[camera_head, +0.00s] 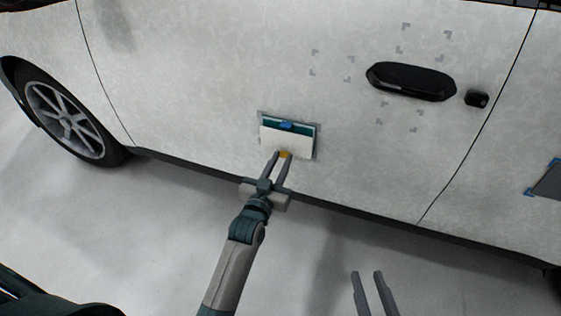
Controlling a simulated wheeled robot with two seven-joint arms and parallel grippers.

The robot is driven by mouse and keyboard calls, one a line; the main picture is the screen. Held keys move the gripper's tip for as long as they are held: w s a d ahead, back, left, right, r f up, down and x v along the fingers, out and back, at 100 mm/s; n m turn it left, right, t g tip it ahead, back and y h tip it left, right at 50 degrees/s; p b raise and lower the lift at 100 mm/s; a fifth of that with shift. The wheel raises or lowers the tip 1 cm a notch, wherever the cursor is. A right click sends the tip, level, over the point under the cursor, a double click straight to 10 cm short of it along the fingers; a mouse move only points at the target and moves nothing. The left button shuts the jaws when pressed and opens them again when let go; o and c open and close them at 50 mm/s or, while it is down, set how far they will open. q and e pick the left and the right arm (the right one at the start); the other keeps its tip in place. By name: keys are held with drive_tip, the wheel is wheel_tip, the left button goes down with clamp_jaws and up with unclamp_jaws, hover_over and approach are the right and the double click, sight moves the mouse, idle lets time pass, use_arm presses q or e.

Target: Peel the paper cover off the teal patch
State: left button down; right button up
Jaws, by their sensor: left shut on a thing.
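The teal patch (304,129) sits on the lower part of the pale car door. Its teal surface shows as a strip along the top, with a small blue piece (287,125) at its upper edge. The white paper cover (285,141) covers the patch's lower part; its upper edge lies below the teal strip. My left gripper (280,156) is at the cover's lower edge, shut on an orange tab (285,155) there. My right gripper (368,277) is at the bottom of the view, apart from the car, its two fingers spread with nothing visible between them.
The car door (210,70) fills most of the view. A black door handle (410,81) is at upper right, with grey corner marks around it. A dark panel with blue corners (547,181) is at the right edge. A wheel (65,118) is at left. The floor below is clear.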

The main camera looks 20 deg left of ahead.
use_arm(q)
drive_tip(key=shift+s, duration=0.2)
drive_tip(key=s+p, duration=0.4)
drive_tip(key=s, duration=0.2)
drive_tip(key=shift+s+a, duration=0.15)
drive_tip(key=shift+s, duration=0.15)
idle(0.8)
drive_tip(key=shift+r, duration=0.1)
idle(0.4)
